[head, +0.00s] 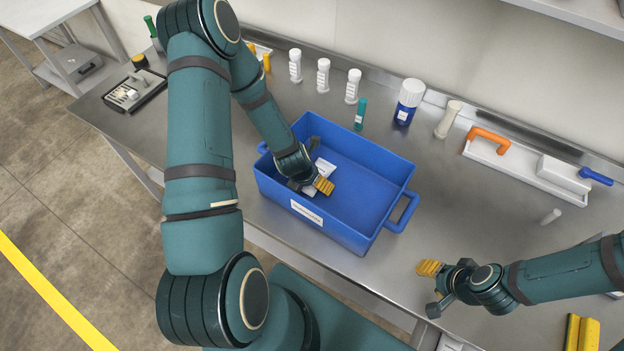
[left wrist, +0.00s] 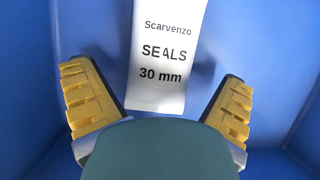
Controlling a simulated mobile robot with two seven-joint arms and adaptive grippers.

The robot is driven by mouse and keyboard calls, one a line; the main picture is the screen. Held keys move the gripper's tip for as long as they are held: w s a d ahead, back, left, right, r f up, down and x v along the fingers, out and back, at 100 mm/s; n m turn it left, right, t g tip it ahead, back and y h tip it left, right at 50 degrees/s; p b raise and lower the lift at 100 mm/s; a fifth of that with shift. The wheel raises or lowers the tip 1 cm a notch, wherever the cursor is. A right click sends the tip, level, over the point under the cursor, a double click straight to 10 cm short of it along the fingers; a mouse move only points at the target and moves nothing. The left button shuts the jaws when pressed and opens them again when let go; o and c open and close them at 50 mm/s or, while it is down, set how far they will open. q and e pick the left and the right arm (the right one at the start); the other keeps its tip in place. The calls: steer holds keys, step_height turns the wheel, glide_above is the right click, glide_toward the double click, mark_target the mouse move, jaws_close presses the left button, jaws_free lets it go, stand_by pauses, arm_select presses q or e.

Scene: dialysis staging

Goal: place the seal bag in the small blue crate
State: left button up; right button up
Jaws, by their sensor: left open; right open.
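The blue crate (head: 372,187) stands on the steel table with a label on its front wall. The seal bag (head: 324,167) is a white packet inside the crate, partly hidden by my left gripper. In the left wrist view the seal bag (left wrist: 167,60) reads "Scarvenzo SEALS 30 mm" against the blue crate interior. My left gripper (head: 308,187) reaches down into the crate, its yellow-padded fingers (left wrist: 160,105) open and apart on either side of the bag's lower end. My right gripper (head: 432,288) is open and empty over the table's front right.
White ribbed bottles (head: 323,75), a teal tube (head: 360,113) and a blue-and-white jar (head: 408,102) stand behind the crate. A white tray (head: 520,170) with an orange handle lies at back right. A dark tray (head: 133,93) is at the left end. Table between crate and right tray is clear.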

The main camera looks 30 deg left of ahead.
arm_select(q)
steer(key=v, duration=1)
steer(key=shift+s+r+p, duration=0.25)
steer(key=shift+r+p, duration=0.05)
steer(key=shift+p, duration=0.1)
arm_select(e)
steer(key=shift+s+r, duration=0.1)
steer(key=shift+r, duration=0.4)
